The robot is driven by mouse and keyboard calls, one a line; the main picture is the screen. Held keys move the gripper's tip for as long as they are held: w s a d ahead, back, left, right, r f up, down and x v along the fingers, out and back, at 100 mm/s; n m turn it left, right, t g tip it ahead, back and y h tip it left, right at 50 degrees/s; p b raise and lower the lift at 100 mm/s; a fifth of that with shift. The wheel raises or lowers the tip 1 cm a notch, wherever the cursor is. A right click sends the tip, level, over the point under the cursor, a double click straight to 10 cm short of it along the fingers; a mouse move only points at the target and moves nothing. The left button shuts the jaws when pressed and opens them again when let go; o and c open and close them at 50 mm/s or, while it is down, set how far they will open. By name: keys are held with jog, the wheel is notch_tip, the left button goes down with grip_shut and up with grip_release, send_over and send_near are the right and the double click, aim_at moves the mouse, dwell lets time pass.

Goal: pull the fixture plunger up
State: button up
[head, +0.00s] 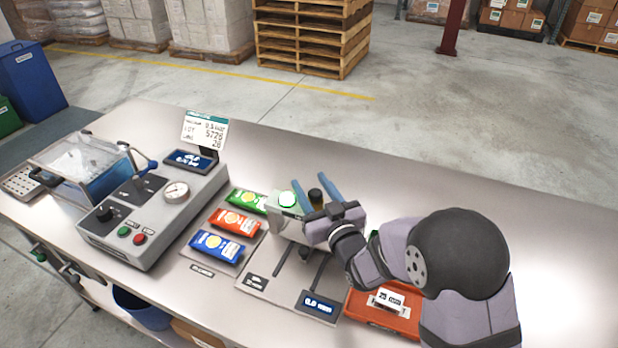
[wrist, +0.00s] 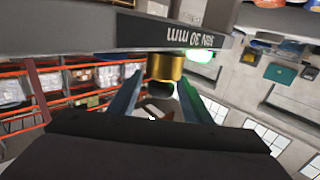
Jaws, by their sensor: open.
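The fixture (head: 284,206) is a pale grey block with a lit green lamp on top, standing on a grey base plate. Its plunger (head: 315,196) shows as a dark knob with a brass part, between my blue fingers. In the wrist view the plunger's brass collar (wrist: 165,68) and dark end sit between the fingers. My gripper (head: 308,180) is open, with a finger on either side of the plunger; in the wrist view (wrist: 162,82) gaps show beside the knob. The fixture's lower part is partly hidden behind my gripper.
Green, red and blue packets (head: 235,221) lie left of the fixture. A red tray (head: 372,312) lies at the front, partly behind my arm. The bench (head: 420,180) is clear at the back right.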

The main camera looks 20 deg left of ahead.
jog(key=shift+x, duration=0.95)
jog(key=shift+c, duration=0.2)
grip_shut()
jog(key=shift+w+r+p, duration=0.1)
jog(key=shift+r+p, duration=0.45)
jog(key=shift+r, duration=2.45)
jog(key=shift+c, duration=0.3)
grip_release()
jog(key=shift+r, duration=0.1)
jog(key=shift+o, duration=0.5)
jog(key=shift+f, duration=0.2)
